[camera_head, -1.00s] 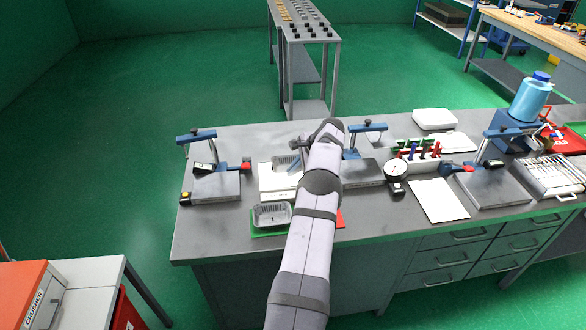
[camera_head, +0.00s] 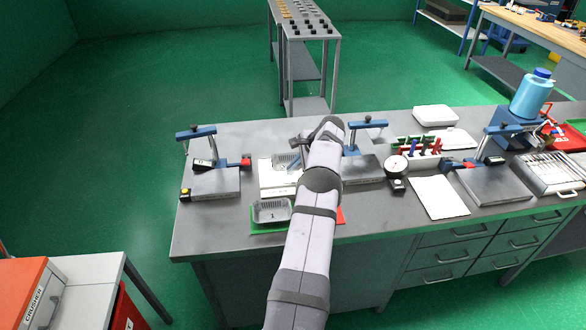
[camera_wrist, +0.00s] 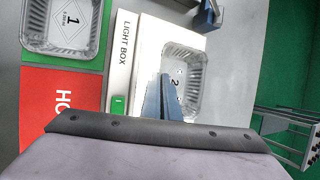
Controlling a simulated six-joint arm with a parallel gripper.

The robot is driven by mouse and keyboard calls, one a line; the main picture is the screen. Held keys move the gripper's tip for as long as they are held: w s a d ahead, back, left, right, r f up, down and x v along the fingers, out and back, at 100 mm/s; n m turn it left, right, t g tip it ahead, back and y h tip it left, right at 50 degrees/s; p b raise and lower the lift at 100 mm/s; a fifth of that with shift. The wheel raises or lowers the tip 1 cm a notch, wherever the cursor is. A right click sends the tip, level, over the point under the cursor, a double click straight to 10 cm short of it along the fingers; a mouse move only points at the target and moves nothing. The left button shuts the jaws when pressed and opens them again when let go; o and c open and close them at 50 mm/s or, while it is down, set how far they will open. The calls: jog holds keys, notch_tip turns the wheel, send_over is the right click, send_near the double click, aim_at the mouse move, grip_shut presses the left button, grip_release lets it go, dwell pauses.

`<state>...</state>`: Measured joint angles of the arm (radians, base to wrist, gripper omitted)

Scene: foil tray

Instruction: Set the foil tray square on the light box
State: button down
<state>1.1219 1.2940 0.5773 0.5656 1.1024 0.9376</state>
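The foil tray marked 2 (camera_wrist: 196,85) is a shiny open tray over the white panel of the light box (camera_wrist: 122,75). In the head view the tray (camera_head: 287,160) shows over the light box (camera_head: 268,178), partly behind my arm. My gripper (camera_wrist: 164,82) has its blue fingers close together at the tray's near-left rim and looks shut on that rim. The fingers hide part of the tray's wall. I cannot tell whether the tray's base touches the panel or is exactly square to it.
Another foil tray, marked 1 (camera_wrist: 62,22), sits on a green mat (camera_wrist: 92,63) beside a red mat (camera_wrist: 48,100). A clamp stand (camera_head: 214,180) stands left of the light box and another (camera_head: 362,165) right of it. A dial gauge (camera_head: 396,168) stands further right.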

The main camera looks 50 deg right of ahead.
jog(key=shift+f, duration=0.25)
dwell(0.4)
jog(key=c, duration=2)
grip_release()
jog(key=shift+b+v, duration=1.55)
jog(key=shift+v, duration=2.1)
